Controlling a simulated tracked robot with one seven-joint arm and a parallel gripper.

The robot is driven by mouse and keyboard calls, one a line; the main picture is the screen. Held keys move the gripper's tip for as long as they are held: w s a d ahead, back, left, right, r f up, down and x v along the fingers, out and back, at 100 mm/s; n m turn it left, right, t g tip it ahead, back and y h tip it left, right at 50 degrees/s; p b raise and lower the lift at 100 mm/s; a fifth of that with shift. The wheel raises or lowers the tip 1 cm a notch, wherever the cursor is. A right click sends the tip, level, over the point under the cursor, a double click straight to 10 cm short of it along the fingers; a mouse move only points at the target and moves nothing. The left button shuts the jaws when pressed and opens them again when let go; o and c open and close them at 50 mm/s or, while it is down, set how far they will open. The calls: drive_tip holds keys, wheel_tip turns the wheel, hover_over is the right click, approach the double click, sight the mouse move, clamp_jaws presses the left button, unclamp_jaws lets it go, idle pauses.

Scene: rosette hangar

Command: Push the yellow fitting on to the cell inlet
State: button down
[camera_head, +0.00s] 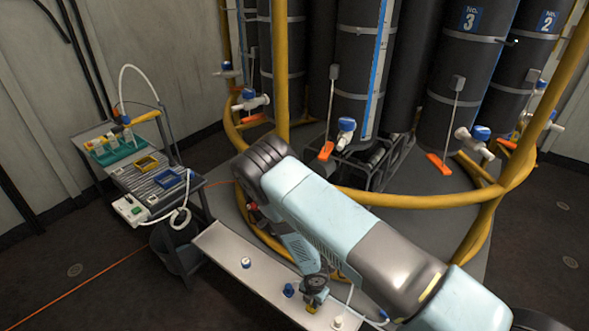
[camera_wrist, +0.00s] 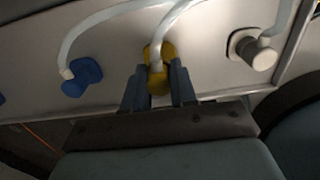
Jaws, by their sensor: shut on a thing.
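The yellow fitting (camera_wrist: 158,84) sits between the two fingers of my gripper (camera_wrist: 159,88) in the wrist view, and the gripper is shut on it. A white tube runs from the fitting toward the top of the picture. More yellow shows just beyond the tube's end. I cannot tell whether the fitting touches the panel (camera_wrist: 110,45) behind it. A blue fitting (camera_wrist: 83,76) with a white tube is to the left, and a white fitting (camera_wrist: 251,48) with a tube is to the right. In the head view my gripper (camera_head: 314,290) is low over the pale bench (camera_head: 222,247). I cannot make out which part is the cell inlet.
A blue-topped fitting (camera_head: 289,290) and a white one (camera_head: 246,262) stand on the bench left of my gripper. A cart (camera_head: 160,182) with a rack and instruments is at the left. Dark columns (camera_head: 350,90) and yellow rails (camera_head: 400,201) stand behind my arm.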

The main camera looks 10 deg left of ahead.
drive_tip(key=shift+r, duration=2)
drive_tip(key=w+a+t, duration=0.1)
drive_tip(key=w+a, duration=0.1)
drive_tip(key=w, duration=0.1)
drive_tip(key=w+a+m, duration=0.1)
drive_tip(key=w+a, duration=0.1)
drive_tip(key=w, duration=0.1)
drive_tip(key=w+a+t, duration=0.1)
drive_tip(key=w+a, duration=0.1)
drive_tip(key=w, duration=0.1)
drive_tip(key=shift+w+a+t, duration=0.2)
drive_tip(key=shift+t, duration=0.1)
drive_tip(key=w+a+r+m+t+h, duration=0.1)
drive_tip(key=w+a+r+m+t, duration=0.15)
drive_tip(key=w+a, duration=0.4)
drive_tip(key=w+a+r+m+t+h, duration=0.1)
drive_tip(key=w+a+r+t, duration=0.25)
drive_tip(key=w+a, duration=0.3)
drive_tip(key=w+a+r+m+t+h, duration=0.1)
drive_tip(key=w+a+r, duration=0.15)
drive_tip(key=r, duration=0.35)
drive_tip(key=w+a+r+t+h, duration=0.1)
drive_tip(key=w+a+r, duration=0.1)
drive_tip(key=a+r, duration=0.3)
drive_tip(key=w+d+f, duration=0.2)
drive_tip(key=w+d, duration=0.1)
drive_tip(key=w, duration=0.1)
drive_tip(key=shift+w+d+f, duration=0.15)
drive_tip(key=shift+w, duration=0.2)
